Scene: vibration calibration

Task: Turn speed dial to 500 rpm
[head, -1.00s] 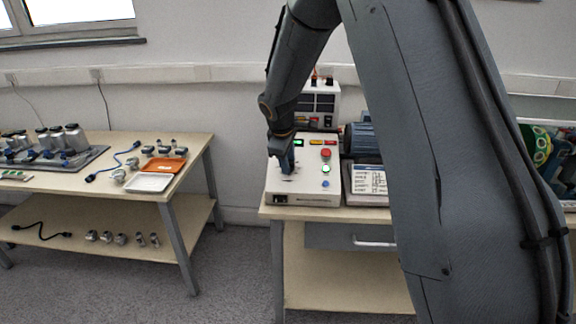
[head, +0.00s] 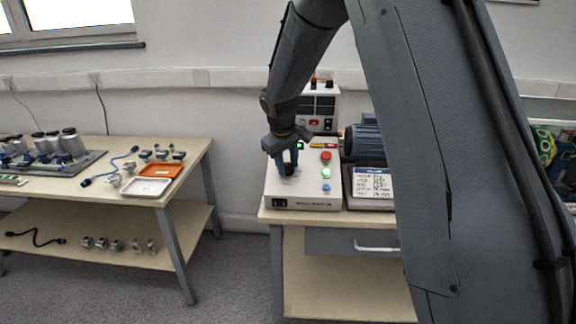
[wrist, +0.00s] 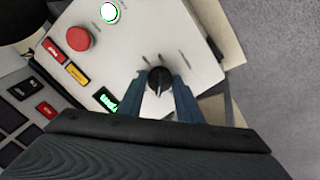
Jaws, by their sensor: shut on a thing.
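The speed dial (wrist: 159,80) is a black round knob with a pointer mark on the white control box (head: 309,202). My gripper (wrist: 160,92) is down at the box, with its two blue fingers on either side of the dial, shut on it. In the head view my gripper (head: 288,165) stands over the left part of the box and largely hides the dial. A green lit display (wrist: 107,99) sits beside the dial; its digits are too small and blurred to read.
The box also bears a red button (head: 326,156), a lit green button (head: 326,173) and a blue button (head: 326,187). A motor (head: 364,141) and a printed card (head: 372,184) stand to the right. A power unit (head: 318,105) stands behind.

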